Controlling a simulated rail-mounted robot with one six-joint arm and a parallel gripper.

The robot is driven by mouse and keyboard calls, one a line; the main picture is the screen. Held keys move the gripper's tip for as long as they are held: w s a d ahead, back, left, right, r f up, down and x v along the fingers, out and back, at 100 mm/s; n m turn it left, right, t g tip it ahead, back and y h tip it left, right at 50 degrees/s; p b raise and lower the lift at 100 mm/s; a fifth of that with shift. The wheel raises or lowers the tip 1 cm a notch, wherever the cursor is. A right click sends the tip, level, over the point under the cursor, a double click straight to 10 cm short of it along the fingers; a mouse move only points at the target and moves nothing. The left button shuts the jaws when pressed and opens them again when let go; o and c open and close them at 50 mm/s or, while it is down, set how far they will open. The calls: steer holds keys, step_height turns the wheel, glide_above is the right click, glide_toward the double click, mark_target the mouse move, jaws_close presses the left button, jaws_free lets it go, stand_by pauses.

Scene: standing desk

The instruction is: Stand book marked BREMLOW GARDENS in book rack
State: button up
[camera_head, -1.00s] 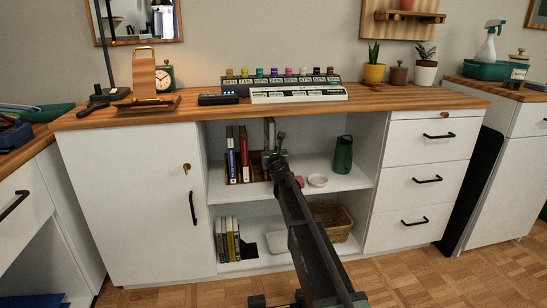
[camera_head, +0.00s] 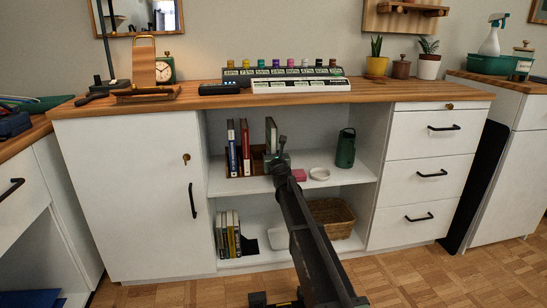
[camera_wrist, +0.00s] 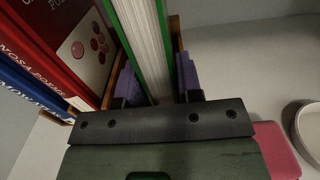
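A green book (camera_head: 271,135) with white pages stands upright on the upper shelf, at the right part of the wooden book rack (camera_head: 257,160). Its title is not readable. In the wrist view the green book (camera_wrist: 152,40) runs between the purple pads of my gripper (camera_wrist: 160,82), which lie close against both covers. My gripper (camera_head: 281,150) appears shut on it. Wooden rack parts (camera_wrist: 176,35) show beside the book. Whether its bottom edge rests on the rack is hidden.
A blue book (camera_head: 232,148) and a red book (camera_head: 245,147) stand in the rack to the left. A pink block (camera_head: 299,175), a white dish (camera_head: 320,173) and a green canister (camera_head: 345,147) sit to the right. Shelf walls and the countertop (camera_head: 370,92) enclose the space.

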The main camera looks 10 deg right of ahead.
steer(key=o, duration=0.4)
steer(key=s, duration=1.1)
